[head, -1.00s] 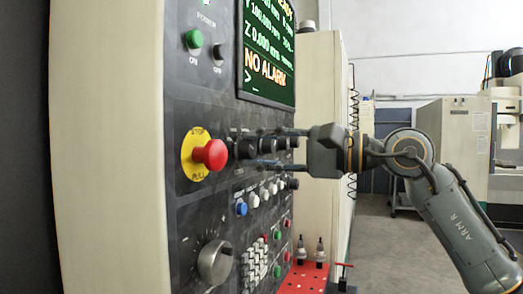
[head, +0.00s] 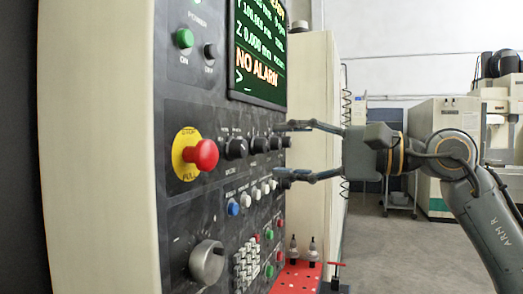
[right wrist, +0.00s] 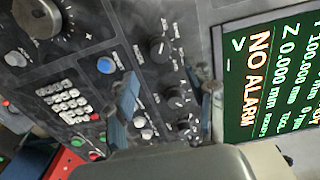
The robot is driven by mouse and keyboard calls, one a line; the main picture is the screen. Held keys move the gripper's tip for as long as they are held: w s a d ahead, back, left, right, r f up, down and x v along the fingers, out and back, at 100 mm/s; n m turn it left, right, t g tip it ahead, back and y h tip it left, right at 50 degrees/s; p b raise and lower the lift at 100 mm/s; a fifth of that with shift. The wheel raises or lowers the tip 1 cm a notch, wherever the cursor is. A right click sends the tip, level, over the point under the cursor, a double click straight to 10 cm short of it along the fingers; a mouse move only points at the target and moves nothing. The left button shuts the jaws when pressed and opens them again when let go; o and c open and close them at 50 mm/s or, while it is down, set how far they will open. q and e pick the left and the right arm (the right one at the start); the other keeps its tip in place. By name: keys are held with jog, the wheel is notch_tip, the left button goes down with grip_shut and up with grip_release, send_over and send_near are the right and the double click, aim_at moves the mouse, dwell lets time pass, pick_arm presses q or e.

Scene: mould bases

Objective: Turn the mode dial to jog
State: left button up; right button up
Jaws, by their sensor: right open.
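A row of black dials sits under the screen on the control panel; the nearest dial (head: 236,148) is largest in the head view, and it also shows in the right wrist view (right wrist: 158,48). The dial labels are too small to read, so I cannot tell which is the mode dial or its setting. My right gripper (head: 281,151) is open and empty, its fingers pointing at the panel around the far end of the row. In the right wrist view its fingers (right wrist: 168,97) stand either side of the farther dials. My left gripper is not in view.
A red emergency stop (head: 203,154) juts out left of the dials. White and blue buttons (head: 233,208) lie below, and a large grey knob (head: 207,263) is lower left. The green screen (head: 258,50) reads NO ALARM. A red perforated tray (head: 296,279) stands below right.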

jog(key=v, duration=0.5)
jog(key=shift+s+d, duration=0.15)
jog(key=shift+d, duration=0.15)
